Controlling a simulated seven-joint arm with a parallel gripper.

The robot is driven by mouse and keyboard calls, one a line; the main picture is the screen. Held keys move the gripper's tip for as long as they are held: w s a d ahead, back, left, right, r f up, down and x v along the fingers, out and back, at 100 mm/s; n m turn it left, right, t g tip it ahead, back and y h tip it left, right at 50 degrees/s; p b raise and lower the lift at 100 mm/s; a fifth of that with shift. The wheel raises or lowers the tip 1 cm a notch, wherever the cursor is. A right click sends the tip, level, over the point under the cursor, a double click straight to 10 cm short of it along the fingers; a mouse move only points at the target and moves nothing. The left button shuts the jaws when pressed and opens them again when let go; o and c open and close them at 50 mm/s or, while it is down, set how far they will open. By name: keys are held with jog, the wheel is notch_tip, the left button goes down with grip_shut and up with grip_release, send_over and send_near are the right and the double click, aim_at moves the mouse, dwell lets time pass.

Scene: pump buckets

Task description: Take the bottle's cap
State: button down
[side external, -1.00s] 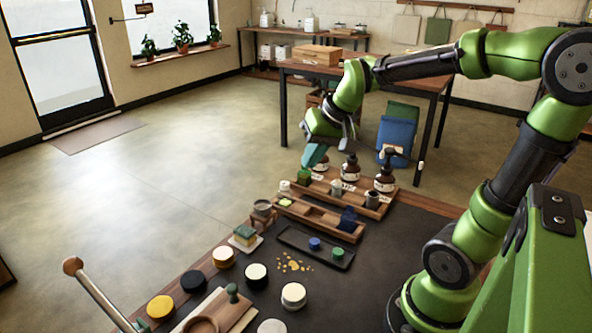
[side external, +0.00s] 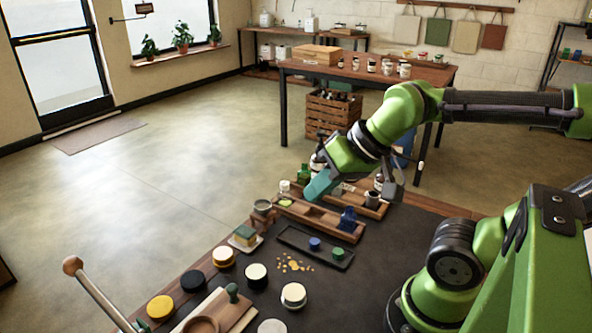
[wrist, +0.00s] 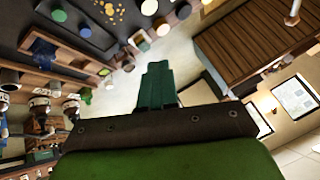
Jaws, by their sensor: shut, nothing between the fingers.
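My gripper (side external: 319,187) is shut and empty, its teal fingers above the wooden bottle rack (side external: 372,210). Its shut fingers also show in the wrist view (wrist: 156,86). Brown labelled bottles (wrist: 40,108) stand at the left of the wrist view; in the side view my gripper mostly hides them. A small green bottle (side external: 303,173) stands at the rack's left end. A blue cap (side external: 314,243) and a green cap (side external: 337,253) lie in a black tray (side external: 292,238). I cannot tell which cap belongs to which bottle.
A wooden tray (side external: 318,222) with a dark blue vessel (side external: 348,217) lies between rack and black tray. A sponge (side external: 244,233), yellow bits (side external: 292,264) and several round lidded jars (side external: 256,273) are nearer. A dark mat (side external: 385,255) is bare at right.

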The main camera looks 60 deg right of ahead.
jog(key=c, duration=1.8)
grip_release()
jog(key=o, duration=0.6)
jog(key=shift+f, duration=0.1)
jog(key=n+g+h, duration=0.2)
jog(key=n+g, duration=0.5)
jog(key=n, duration=1)
send_over(338, 251)
notch_tip(338, 251, down, 7)
notch_tip(338, 251, down, 17)
jog(key=shift+r, duration=0.2)
